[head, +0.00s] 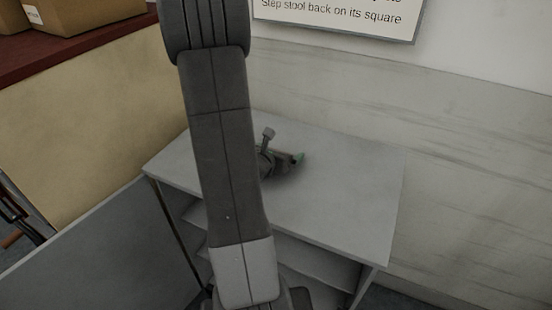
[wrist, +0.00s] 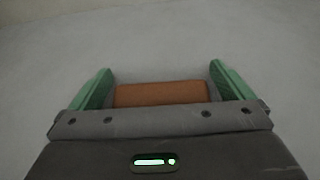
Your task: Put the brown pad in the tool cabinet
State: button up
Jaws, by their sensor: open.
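The brown pad (wrist: 160,94) shows in the wrist view as a low, brown block between the two green fingers of my gripper (wrist: 160,68). The fingers stand open on either side of it, and its near side is hidden by the gripper body. I cannot tell whether the fingers touch it. In the head view my gripper (head: 299,157) is partly hidden behind my arm, over the grey top of the tool cabinet (head: 340,190). The cabinet's open front shows shelves below the top. I cannot make out the pad in the head view.
A grey panel (head: 95,255) stands at the lower left, beside the cabinet. Cardboard boxes (head: 85,15) sit on a dark red surface at the upper left. A sign (head: 340,15) hangs on the wall behind. The right part of the cabinet top is clear.

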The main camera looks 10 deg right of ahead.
jog(key=c, duration=1.1)
